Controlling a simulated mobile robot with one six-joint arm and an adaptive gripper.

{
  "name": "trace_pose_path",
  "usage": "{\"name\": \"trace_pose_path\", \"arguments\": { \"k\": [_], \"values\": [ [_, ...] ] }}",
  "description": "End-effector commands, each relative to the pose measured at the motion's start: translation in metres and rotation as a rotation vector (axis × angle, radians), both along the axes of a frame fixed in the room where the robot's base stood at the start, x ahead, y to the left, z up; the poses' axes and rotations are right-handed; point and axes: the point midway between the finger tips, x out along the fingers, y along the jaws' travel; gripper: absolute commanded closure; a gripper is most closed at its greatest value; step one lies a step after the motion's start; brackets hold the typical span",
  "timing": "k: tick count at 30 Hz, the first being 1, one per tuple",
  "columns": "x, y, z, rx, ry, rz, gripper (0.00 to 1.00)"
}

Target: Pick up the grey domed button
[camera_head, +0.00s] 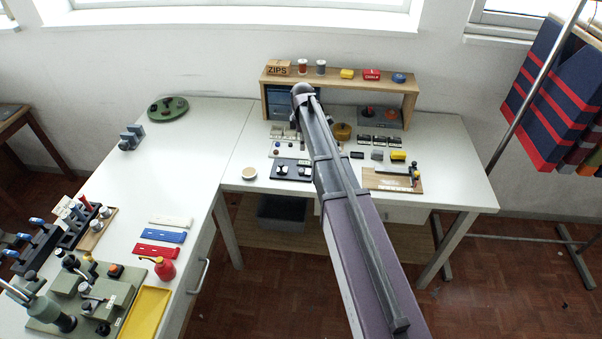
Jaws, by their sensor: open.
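I cannot pick out the grey domed button for certain at this size. A white tray (283,154) with small round pieces lies on the back table, left of my arm, and my arm covers part of the area beside it. A black plate (302,175) with pale round pieces lies in front of that tray. My arm reaches from the bottom of the view over the back table. My gripper does not show; the arm's far end hides whatever is below it.
A wooden shelf (411,88) spans the back of the table. The left table's middle (185,150) is clear.

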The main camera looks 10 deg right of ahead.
Motion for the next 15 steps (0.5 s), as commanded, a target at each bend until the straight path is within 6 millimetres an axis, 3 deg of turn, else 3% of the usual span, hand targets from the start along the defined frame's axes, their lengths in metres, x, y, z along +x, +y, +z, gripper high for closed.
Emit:
{"name": "trace_pose_path", "arguments": {
  "k": [15],
  "values": [
    [0.0,0.0,-0.041,0.0,0.0,-0.001,0.21]
  ]
}}
